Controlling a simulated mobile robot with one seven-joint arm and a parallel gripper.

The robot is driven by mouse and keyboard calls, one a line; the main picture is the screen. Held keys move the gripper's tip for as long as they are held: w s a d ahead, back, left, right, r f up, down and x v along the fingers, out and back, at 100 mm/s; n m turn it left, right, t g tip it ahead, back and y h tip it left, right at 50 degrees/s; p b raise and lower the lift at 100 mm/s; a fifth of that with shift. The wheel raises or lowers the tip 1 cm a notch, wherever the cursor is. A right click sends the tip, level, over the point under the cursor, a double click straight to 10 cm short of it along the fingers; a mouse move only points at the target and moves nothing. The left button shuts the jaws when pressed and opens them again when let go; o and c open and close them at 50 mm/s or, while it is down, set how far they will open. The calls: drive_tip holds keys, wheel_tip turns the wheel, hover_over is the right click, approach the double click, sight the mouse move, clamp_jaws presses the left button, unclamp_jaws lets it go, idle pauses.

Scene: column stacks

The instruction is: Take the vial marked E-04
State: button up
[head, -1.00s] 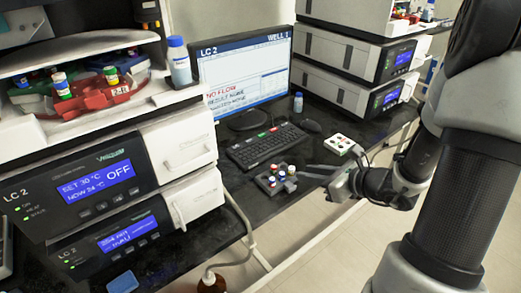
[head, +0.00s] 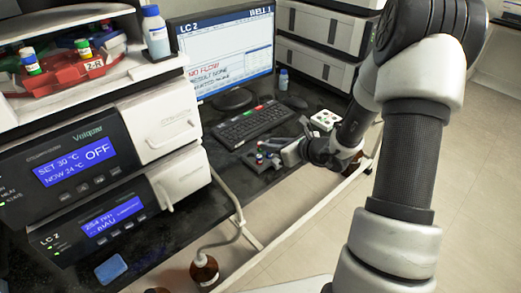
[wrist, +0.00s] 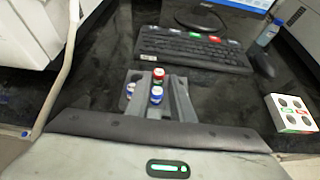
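A small dark rack (head: 262,162) with several vials stands on the black bench in front of the keyboard. In the wrist view, a red-capped vial (wrist: 157,76), a second red-topped vial with a blue and white body (wrist: 155,95) and a vial at the left (wrist: 130,90) show in it. Their labels are too small to read, so I cannot tell which is E-04. My gripper (head: 283,153) is low at the rack's right side in the head view. In the wrist view its grey fingers (wrist: 157,102) appear apart, reaching toward the vials; nothing seems held.
The keyboard (head: 252,122), mouse (head: 295,101) and monitor (head: 221,55) are behind the rack. A white block with round wells (wrist: 291,112) is to the right. Capped vials sit in a red carousel (head: 70,75) on the instrument at left. A brown bottle (head: 204,272) stands below the bench edge.

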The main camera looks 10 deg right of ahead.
sight(264, 152)
drive_tip(key=x, duration=0.2)
drive_tip(key=b+x, duration=0.1)
drive_tip(key=x, duration=0.1)
drive_tip(key=shift+w+a+f, duration=0.1)
drive_tip(key=shift+a+f, duration=0.05)
drive_tip(key=shift+f, duration=0.25)
drive_tip(key=c, duration=0.5)
drive_tip(key=shift+r, duration=0.15)
